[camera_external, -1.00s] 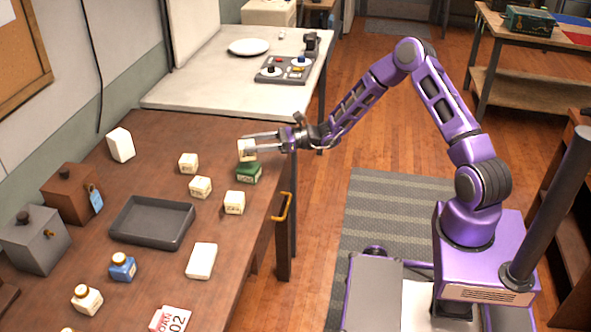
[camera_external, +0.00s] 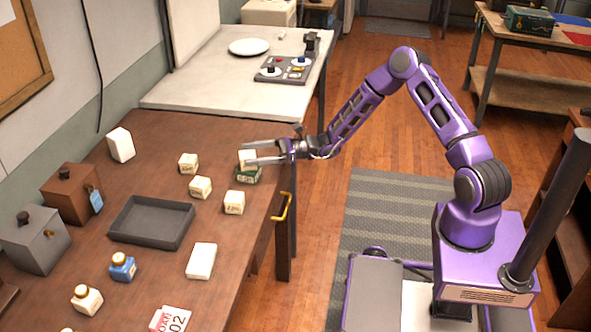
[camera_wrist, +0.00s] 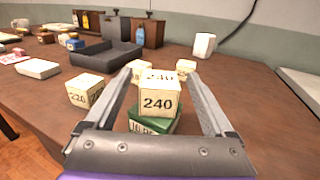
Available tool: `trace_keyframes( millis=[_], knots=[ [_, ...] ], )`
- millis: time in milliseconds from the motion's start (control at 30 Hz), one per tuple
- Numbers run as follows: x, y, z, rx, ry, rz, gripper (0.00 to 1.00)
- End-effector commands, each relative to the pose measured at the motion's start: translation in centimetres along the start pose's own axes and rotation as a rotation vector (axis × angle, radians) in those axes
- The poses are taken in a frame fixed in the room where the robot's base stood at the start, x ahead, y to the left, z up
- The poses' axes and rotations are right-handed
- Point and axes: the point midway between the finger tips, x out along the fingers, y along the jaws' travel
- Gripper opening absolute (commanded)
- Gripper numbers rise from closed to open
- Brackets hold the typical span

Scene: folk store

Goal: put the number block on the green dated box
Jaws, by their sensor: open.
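A cream number block marked 240 (camera_wrist: 160,100) rests on the green dated box (camera_wrist: 146,131) near the table's right edge. In the external view the block (camera_external: 247,154) also shows on top of the green box (camera_external: 248,175). My gripper (camera_wrist: 161,74) is open, with one finger on each side of the block and gaps between them in the wrist view. In the external view my gripper (camera_external: 247,152) is level with the block, partly covering it. The green box's lettering is only partly visible.
Other cream number blocks stand close by, including one marked 220 (camera_wrist: 84,91) and another (camera_external: 234,202). A dark empty tray (camera_external: 152,241) lies to the left. A white block (camera_external: 120,145) stands farther back. An ink bottle (camera_external: 122,267) stands near the front.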

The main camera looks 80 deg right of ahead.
Motion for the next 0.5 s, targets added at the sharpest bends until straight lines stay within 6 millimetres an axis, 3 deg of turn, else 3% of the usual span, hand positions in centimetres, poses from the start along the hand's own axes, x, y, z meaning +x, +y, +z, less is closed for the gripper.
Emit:
trace_keyframes(
  millis=[167, 267, 500],
  knots=[
    [-0.1, 0.0, 0.5, 0.0, 0.0, 0.0, 0.88],
    [-1.4, -0.1, 0.3, 0.0, 0.002, -0.002, 0.88],
    [-6.7, -0.1, 0.3, 0.0, 0.001, -0.004, 0.88]
  ],
)
